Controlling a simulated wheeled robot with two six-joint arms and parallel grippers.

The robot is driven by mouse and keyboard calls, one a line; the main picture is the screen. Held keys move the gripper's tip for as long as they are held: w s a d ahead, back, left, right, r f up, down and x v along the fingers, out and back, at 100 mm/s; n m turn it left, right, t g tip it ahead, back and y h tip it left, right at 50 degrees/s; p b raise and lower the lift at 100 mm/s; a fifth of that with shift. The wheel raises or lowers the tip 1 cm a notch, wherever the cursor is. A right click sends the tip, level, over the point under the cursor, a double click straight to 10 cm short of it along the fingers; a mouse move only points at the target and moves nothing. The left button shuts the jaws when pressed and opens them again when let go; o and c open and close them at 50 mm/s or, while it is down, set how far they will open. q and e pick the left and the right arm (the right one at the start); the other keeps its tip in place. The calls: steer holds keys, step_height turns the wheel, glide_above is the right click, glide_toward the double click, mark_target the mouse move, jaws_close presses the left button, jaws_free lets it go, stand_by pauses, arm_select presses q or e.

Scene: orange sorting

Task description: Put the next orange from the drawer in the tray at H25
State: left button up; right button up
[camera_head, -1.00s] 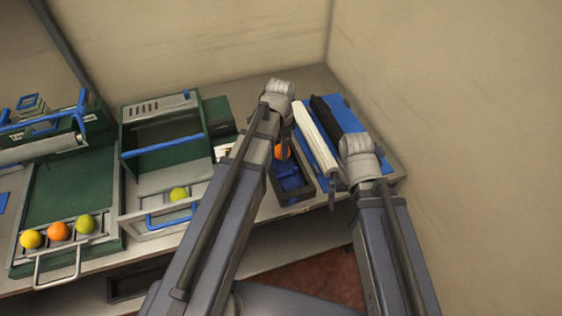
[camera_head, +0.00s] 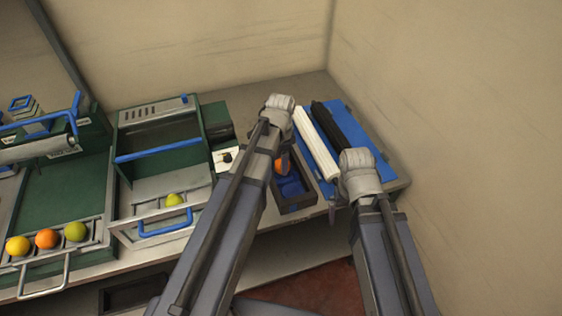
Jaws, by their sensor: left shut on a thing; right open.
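My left gripper (camera_head: 284,157) is shut on an orange (camera_head: 279,166), at the dark open box with blue inside (camera_head: 302,206). My arm hides most of the fingers and part of the orange, so I cannot tell whether the fruit touches the box. My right gripper (camera_head: 336,206) is open, at the front edge of the bench right of that box. A pull-out drawer with a blue handle (camera_head: 160,231) holds a yellow-green fruit (camera_head: 174,199). A front tray with a grey handle (camera_head: 43,277) holds a yellow fruit (camera_head: 18,246), an orange fruit (camera_head: 47,238) and a green fruit (camera_head: 75,231).
A white roll (camera_head: 315,147) and a black roll (camera_head: 336,135) lie on a blue board (camera_head: 371,150) at the right. A small white card (camera_head: 226,158) lies left of my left arm. A green machine with blue bars (camera_head: 60,150) stands at the left. The back of the bench is bare.

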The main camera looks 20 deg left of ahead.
arm_select(q)
steer(key=o, duration=1.1)
steer(key=shift+o, duration=0.2)
step_height(320, 180, up, 12)
steer(key=p, duration=1.2)
steer(key=shift+r+p, duration=0.15)
steer(key=shift+p, duration=0.15)
